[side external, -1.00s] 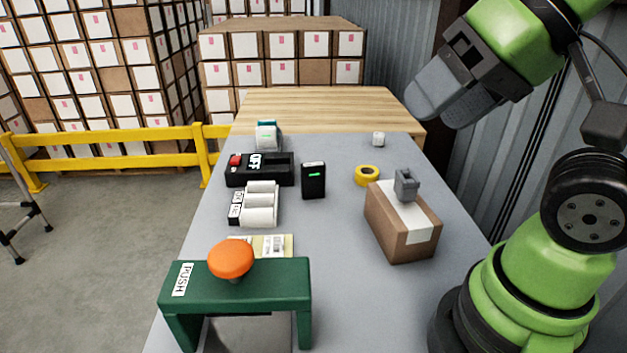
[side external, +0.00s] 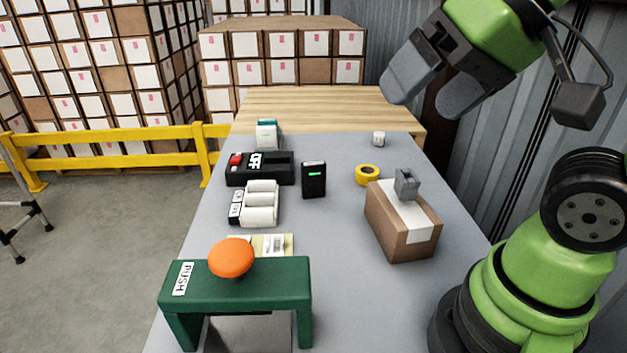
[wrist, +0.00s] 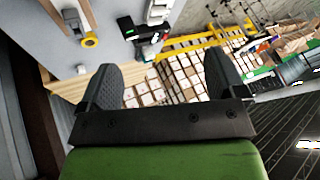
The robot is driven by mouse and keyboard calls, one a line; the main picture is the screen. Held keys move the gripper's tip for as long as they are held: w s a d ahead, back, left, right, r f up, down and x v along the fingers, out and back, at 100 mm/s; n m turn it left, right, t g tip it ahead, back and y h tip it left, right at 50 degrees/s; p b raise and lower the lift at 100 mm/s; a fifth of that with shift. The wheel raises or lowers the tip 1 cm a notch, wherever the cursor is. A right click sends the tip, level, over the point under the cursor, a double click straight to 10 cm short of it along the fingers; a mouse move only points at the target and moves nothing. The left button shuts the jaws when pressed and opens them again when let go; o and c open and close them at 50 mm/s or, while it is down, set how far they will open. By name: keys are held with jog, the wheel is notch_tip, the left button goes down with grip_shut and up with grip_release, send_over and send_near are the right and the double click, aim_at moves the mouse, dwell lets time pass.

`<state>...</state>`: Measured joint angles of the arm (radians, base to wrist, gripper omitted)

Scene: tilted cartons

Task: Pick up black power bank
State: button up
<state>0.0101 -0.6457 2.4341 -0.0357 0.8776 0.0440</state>
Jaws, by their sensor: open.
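The black power bank (side external: 313,181) stands upright on the grey table, with a small green light on its face. My gripper (side external: 422,101) is open and empty, high above the table's far right side and well apart from the power bank. In the wrist view its two dark fingers (wrist: 165,78) are spread with nothing between them.
Left of the power bank are a black OFF switch box (side external: 240,175) and white rolls (side external: 261,203). Yellow tape (side external: 367,175) and a carton (side external: 388,228) with a grey item (side external: 406,184) stand right. A green stand (side external: 238,286) with an orange button (side external: 231,258) is in front.

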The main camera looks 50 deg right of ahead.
jog(key=w+d+m+g+h, duration=0.1)
jog(key=w+d+h, duration=0.15)
jog(key=w, duration=0.65)
jog(key=m+g+h, duration=0.2)
send_over(314, 164)
jog(key=s+a, duration=0.3)
jog(key=s, duration=0.1)
notch_tip(314, 164, down, 14)
jog(key=x, duration=0.8)
jog(key=shift+w+d+f, duration=0.15)
jog(key=shift+w+f, duration=0.05)
jog(key=shift+f, duration=0.1)
jog(key=shift+x, duration=3.05)
jog(key=shift+s, duration=0.15)
jog(key=shift+c, duration=0.4)
jog(key=c, duration=1)
